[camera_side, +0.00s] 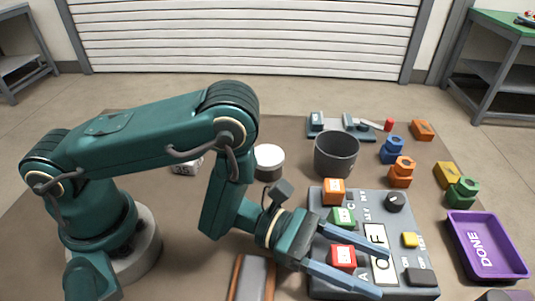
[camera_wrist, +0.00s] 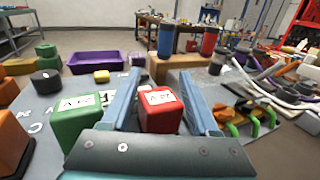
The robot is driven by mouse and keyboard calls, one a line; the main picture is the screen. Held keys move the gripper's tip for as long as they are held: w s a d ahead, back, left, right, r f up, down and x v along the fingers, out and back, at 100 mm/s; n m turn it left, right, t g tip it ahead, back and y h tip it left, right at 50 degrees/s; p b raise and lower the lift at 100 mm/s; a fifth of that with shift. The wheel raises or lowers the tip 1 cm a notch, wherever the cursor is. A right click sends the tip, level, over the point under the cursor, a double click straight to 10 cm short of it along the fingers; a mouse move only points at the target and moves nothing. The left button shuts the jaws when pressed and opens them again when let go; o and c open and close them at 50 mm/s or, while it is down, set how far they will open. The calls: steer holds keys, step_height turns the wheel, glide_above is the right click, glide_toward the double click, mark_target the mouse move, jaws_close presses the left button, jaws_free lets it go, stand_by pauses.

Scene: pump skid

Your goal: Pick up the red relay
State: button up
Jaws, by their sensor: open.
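The red relay (camera_side: 343,257) is a small red block with a white label, seated on the grey control panel (camera_side: 318,222) near its front left. My gripper (camera_side: 382,273) is open, with one blue finger on each side of the relay. In the wrist view the red relay (camera_wrist: 160,112) shows between the two fingers of my gripper (camera_wrist: 160,74), upright. I cannot tell whether either finger touches it. Its lower part is hidden behind the gripper body.
A green relay (camera_side: 342,217) sits close beside the red one, just outside a finger, with an orange relay (camera_side: 333,191) beyond. The panel also carries a black knob (camera_side: 395,201) and a yellow button (camera_side: 409,240). A purple DONE tray (camera_side: 487,246) lies to the right.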

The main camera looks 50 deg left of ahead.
jaws_close()
steer(key=shift+r, duration=0.2)
